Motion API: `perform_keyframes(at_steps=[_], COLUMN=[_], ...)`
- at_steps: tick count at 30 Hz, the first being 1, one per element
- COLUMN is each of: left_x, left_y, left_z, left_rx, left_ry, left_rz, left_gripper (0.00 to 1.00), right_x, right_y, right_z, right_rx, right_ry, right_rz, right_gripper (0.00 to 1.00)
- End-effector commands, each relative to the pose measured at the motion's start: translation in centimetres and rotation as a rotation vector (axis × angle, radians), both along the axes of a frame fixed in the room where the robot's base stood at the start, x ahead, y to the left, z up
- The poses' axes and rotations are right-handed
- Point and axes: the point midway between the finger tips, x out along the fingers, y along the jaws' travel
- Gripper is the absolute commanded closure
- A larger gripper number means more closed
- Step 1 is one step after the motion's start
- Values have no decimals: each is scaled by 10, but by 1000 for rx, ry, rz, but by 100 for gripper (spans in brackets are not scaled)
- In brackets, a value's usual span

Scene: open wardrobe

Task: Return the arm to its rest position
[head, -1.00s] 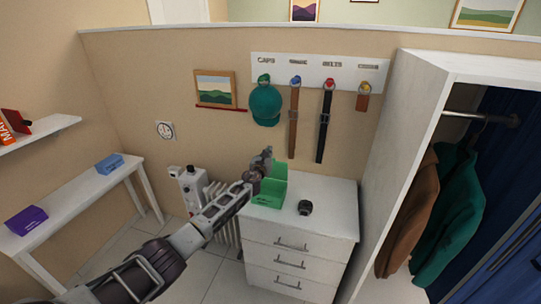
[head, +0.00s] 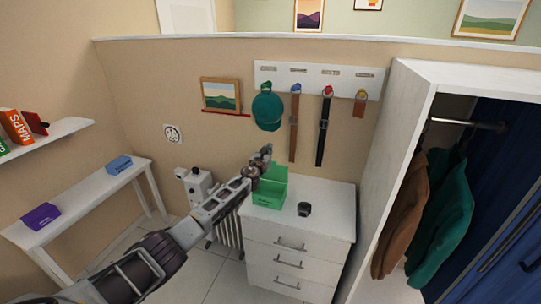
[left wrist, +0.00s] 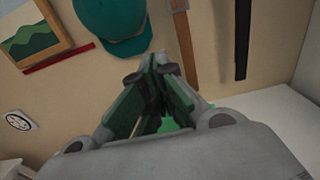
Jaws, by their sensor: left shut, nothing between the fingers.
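My left arm reaches in from the lower left in the head view. My left gripper (head: 264,155) is shut and empty, just in front of the green box (head: 269,192) on the white dresser (head: 298,228). In the left wrist view its fingers (left wrist: 155,68) meet at the tips, with the wall behind them. A little of the green box shows behind the fingers there. I cannot tell whether the gripper touches the box. My right gripper is in neither view.
A dark watch-like item (head: 304,209) lies on the dresser. A teal cap (head: 267,112) and belts (head: 324,126) hang from the wall rack. The wardrobe (head: 385,155) stands open at right with jackets. A bench (head: 80,205) with boxes stands at left.

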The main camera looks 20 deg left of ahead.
Motion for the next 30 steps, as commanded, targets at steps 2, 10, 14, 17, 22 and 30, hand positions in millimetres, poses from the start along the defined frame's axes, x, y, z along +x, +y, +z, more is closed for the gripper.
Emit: perform_keyframes(at_steps=[2, 10, 14, 17, 22, 30], left_x=[1, 2, 2, 1, -8, -42], left_y=[2, 3, 3, 2, -4, -20], left_z=[1, 2, 2, 1, -8, -37], left_rx=[0, 0, 0, -9, -82, -367], left_ry=[0, 1, 0, 1, 7, 35], left_rz=[1, 0, 0, 2, 16, 86], left_gripper=[100, 100, 100, 100, 100, 100], right_x=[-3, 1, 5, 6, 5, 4], right_y=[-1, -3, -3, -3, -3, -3], right_z=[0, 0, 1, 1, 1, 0], right_rx=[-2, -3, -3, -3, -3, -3], right_ry=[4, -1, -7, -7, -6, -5], right_rz=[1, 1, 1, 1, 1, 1], right_gripper=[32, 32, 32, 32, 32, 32])
